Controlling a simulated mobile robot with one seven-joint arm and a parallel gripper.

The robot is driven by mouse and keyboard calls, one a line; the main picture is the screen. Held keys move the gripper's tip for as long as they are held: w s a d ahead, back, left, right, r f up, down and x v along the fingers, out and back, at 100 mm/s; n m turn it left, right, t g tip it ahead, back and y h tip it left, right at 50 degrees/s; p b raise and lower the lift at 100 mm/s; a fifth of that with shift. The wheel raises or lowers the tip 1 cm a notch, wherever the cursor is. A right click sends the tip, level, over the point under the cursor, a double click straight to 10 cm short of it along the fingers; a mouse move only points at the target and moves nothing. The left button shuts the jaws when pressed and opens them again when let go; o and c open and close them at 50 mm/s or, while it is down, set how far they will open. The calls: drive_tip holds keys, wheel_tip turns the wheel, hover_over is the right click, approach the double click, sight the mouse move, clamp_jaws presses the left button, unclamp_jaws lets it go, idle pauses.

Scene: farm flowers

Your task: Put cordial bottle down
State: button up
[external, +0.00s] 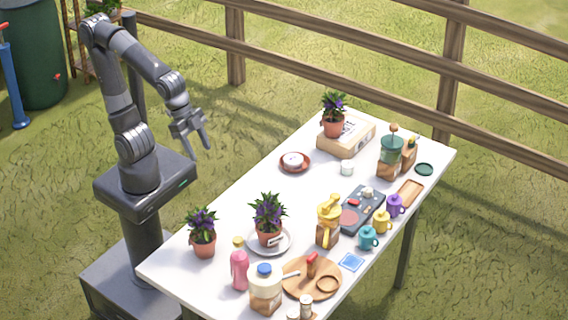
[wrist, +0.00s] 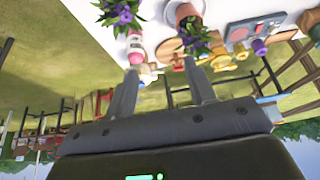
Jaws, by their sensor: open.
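My gripper (external: 203,148) is open and empty in the external view, raised in the air off the table's left long side. Its two fingers also show, apart with nothing between them, in the wrist view (wrist: 162,82). A pink bottle (external: 239,270) with a yellowish cap stands upright near the table's front left edge, well apart from the gripper; it also shows in the wrist view (wrist: 135,48). A small amber bottle (external: 409,154) stands at the far end behind a green-lidded jar. I cannot tell for certain which of these is the cordial bottle.
A wooden fence runs behind.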

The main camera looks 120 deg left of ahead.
drive_tip(key=s+a+f, duration=0.2)
drive_tip(key=s, duration=0.7)
drive_tip(key=shift+s+a, duration=0.25)
drive_tip(key=shift+s, duration=0.1)
